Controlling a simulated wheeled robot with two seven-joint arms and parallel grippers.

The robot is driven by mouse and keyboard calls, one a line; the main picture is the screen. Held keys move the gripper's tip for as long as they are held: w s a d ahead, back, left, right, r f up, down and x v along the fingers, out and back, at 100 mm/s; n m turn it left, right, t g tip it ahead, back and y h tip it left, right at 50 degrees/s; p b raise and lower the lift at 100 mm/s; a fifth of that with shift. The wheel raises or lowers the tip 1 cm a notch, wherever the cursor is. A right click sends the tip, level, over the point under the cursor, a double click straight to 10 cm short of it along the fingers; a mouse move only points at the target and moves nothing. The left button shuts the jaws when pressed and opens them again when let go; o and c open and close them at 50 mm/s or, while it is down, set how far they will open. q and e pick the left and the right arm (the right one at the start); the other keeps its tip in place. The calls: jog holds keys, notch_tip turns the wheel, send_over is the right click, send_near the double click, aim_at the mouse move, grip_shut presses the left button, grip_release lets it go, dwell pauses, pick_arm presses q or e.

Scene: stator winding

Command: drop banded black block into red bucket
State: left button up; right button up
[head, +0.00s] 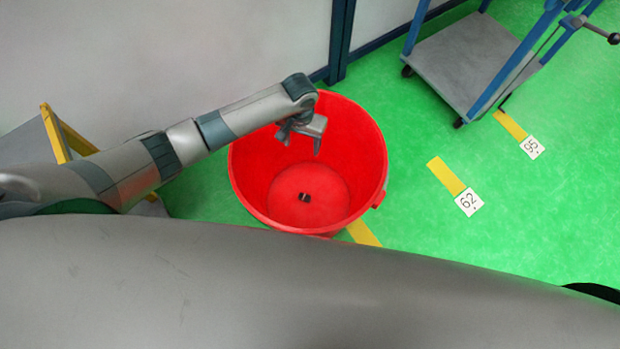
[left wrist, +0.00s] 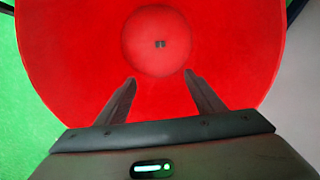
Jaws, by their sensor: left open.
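The red bucket (head: 375,150) stands on the green floor in the head view, and its inside fills most of the left wrist view (left wrist: 60,60). The small banded black block (head: 305,197) lies on the bucket's bottom. It also shows in the left wrist view (left wrist: 160,44), near the middle of the round base. My left gripper (head: 302,145) is above the bucket's opening, pointing down. In the left wrist view its two fingers (left wrist: 160,80) are spread apart with nothing between them. The block is well below the fingertips. My right gripper is not in view.
A grey cart (head: 465,60) with blue posts stands at the upper right. Floor markers 62 (head: 469,202) and 95 (head: 532,147) lie right of the bucket. A pale wall (head: 200,60) is behind it. Open green floor lies to the right.

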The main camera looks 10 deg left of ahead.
pick_arm(q)
notch_tip(320, 180, up, 16)
jog(key=shift+p, duration=0.4)
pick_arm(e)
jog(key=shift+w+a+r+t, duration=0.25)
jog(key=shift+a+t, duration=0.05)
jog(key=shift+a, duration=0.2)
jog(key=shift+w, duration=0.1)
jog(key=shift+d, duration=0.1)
